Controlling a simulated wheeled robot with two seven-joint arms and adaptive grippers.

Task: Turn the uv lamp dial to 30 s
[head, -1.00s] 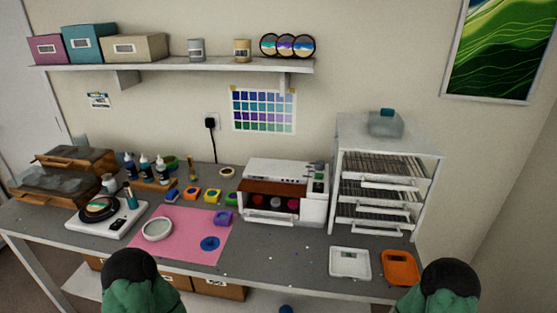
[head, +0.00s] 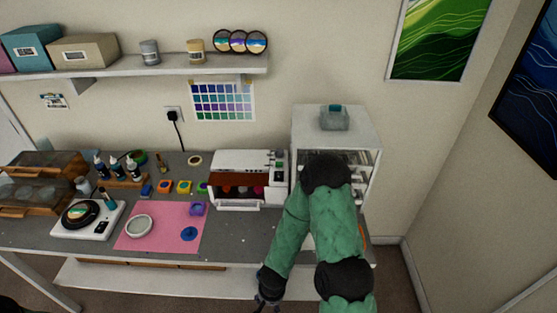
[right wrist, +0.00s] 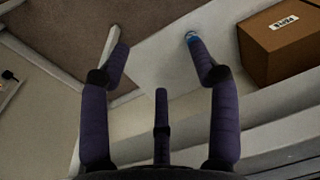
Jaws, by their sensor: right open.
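The uv lamp (head: 228,202) is a white box at the back of the bench in the head view, with a reddish-brown window across its front and several coloured pieces inside. Its control panel (head: 276,165) is at the right end; the dial is too small to read. My right gripper (head: 266,301) hangs at the front edge of the bench, below and in front of the lamp, clear of it. In the right wrist view its fingers (right wrist: 160,65) are spread with nothing between them. My left gripper is not in view.
My right arm hides much of the white drying rack (head: 334,137) and the bench before it. A pink mat (head: 160,238) with a white ring and blue piece lies left. A cardboard box (right wrist: 280,45) on the lower shelf shows in the right wrist view.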

